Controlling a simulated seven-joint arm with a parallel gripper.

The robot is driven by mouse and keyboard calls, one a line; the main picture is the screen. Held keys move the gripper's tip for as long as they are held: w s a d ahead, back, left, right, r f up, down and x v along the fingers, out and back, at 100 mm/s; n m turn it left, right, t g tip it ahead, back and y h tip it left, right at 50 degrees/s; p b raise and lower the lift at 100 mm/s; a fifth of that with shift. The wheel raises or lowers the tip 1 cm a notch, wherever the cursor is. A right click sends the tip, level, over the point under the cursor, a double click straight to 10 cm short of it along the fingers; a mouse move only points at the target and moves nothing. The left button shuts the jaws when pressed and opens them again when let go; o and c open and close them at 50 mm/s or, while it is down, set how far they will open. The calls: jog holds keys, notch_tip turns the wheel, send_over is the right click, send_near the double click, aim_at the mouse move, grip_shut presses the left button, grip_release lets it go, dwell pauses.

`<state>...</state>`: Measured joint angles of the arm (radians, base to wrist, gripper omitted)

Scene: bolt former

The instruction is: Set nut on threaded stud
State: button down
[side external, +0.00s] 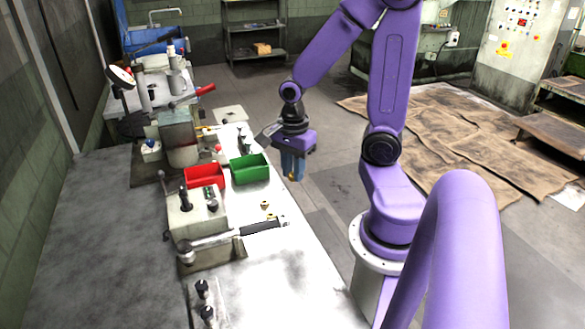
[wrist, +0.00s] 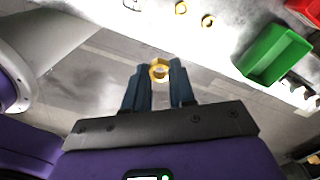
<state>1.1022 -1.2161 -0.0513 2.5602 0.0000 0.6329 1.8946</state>
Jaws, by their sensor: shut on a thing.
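Upright dark posts (side external: 202,289) stand at the table's front, and others (side external: 243,138) beyond the green bin. I cannot tell which is the threaded stud.
A green bin (side external: 250,169) and a red bin (side external: 205,176) sit on the white table (side external: 285,270). Machinery stands at the back left. The floor right of the table is clear beneath my gripper.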

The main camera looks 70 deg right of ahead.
jog(key=shift+w, duration=0.1)
notch_tip(320, 180, up, 5)
send_over(181, 188)
jog(key=shift+r, duration=0.15)
jog(key=shift+f, duration=2.45)
jog(key=shift+f, duration=1.4)
jog(key=c, duration=0.9)
grip_release()
jog(key=shift+o, duration=0.2)
jog(key=shift+r, duration=0.1)
